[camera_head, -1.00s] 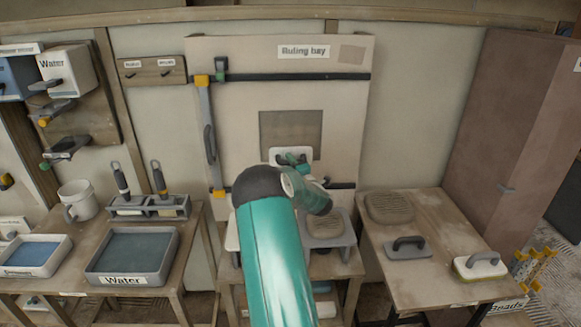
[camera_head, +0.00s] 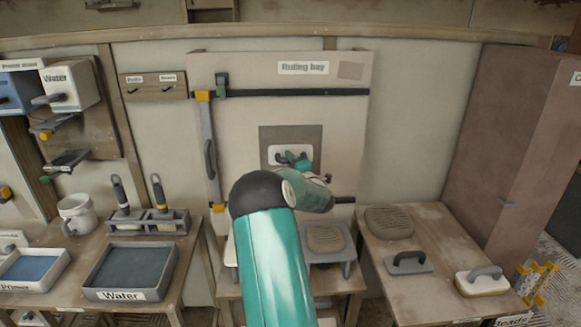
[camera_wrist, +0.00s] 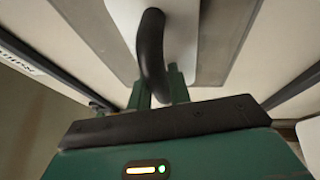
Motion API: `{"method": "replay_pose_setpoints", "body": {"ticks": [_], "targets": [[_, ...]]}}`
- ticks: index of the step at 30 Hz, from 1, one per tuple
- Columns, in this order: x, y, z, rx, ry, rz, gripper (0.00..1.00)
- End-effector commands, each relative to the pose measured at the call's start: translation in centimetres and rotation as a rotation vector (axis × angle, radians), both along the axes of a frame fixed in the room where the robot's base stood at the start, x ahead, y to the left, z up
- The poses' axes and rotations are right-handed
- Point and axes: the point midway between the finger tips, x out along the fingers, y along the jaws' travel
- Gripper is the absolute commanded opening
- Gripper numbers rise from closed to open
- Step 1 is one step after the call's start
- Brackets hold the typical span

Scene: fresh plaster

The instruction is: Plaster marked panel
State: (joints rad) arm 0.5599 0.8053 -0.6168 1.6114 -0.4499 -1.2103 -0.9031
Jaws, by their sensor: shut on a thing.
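The marked panel (camera_head: 270,133) is a grey rectangle on the pale board (camera_head: 340,125) labelled "Ruling bay". My gripper (camera_head: 300,162) is in front of this panel and shut on the dark curved handle of a float with a white plate (camera_head: 274,154). The plate lies over the middle of the grey rectangle and hides part of it. In the wrist view, my gripper's fingers (camera_wrist: 160,88) close around the handle (camera_wrist: 151,45), with the white plate (camera_wrist: 185,25) beyond and the grey panel (camera_wrist: 217,45) beside it. Whether the plate touches the panel, I cannot tell.
A dark rail (camera_head: 300,92) crosses the board above the panel, and a blue-grey straightedge (camera_head: 209,160) with yellow ends stands at its left. A water tray (camera_head: 130,265) is on the left table. A dark-handled float (camera_head: 408,263) and a white float (camera_head: 482,283) rest on the right table.

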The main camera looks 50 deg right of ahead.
Motion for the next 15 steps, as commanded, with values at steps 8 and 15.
{"method": "replay_pose_setpoints", "body": {"ticks": [8, 15], "targets": [[0.1, -0.1, 1.7, -0.008, -0.009, 0.000, 0.00], [0.1, 0.0, 3.6, -0.008, -0.009, 0.000, 0.00]]}}
